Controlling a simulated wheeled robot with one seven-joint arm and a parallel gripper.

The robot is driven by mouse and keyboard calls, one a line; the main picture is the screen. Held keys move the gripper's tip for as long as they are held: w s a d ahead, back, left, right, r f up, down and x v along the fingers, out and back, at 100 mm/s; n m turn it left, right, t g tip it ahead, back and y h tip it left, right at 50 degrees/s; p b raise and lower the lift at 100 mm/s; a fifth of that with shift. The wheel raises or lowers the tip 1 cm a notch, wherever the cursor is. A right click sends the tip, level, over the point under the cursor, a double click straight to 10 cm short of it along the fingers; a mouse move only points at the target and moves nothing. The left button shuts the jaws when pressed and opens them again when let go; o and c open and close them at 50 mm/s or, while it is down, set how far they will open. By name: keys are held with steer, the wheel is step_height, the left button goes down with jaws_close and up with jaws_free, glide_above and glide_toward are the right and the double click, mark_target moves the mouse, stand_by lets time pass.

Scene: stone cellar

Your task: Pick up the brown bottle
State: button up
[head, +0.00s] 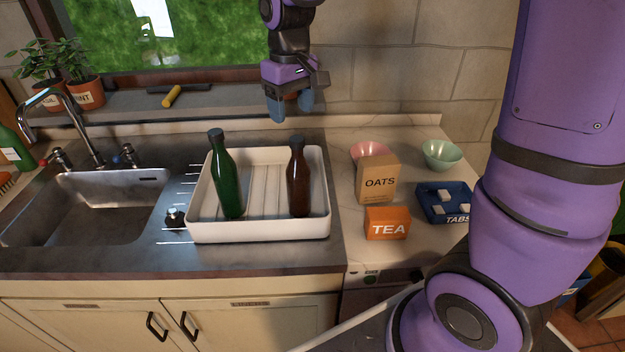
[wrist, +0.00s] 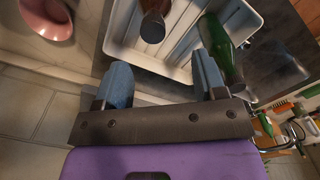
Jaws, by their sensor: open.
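The brown bottle (head: 298,180) stands upright in the right part of a white tray (head: 262,230) on the counter by the sink. A green bottle (head: 226,180) stands in the same tray to its left. My gripper (head: 290,108) is above the back of the tray, higher than the brown bottle and apart from it, with its fingers pointing down. In the wrist view my gripper (wrist: 160,85) is open and empty. The brown bottle's top (wrist: 153,28) shows beyond the gap between the fingers, and the green bottle (wrist: 219,48) is close beside the right finger.
An oats box (head: 378,180), an orange tea box (head: 387,223), a pink bowl (head: 369,150), a green bowl (head: 442,154) and a blue tabs tray (head: 432,205) stand right of the white tray. The sink (head: 90,210) and tap (head: 85,130) are left.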

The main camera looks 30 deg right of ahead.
mark_target(296, 138)
step_height(296, 138, down, 6)
steer(key=shift+d+r, duration=0.15)
steer(key=shift+r, duration=0.05)
steer(key=f, duration=0.4)
steer(key=shift+w+d, duration=0.15)
steer(key=shift+d, duration=0.15)
steer(key=shift+f, duration=0.6)
steer(key=shift+c, duration=0.2)
jaws_close()
steer(key=shift+r, duration=0.15)
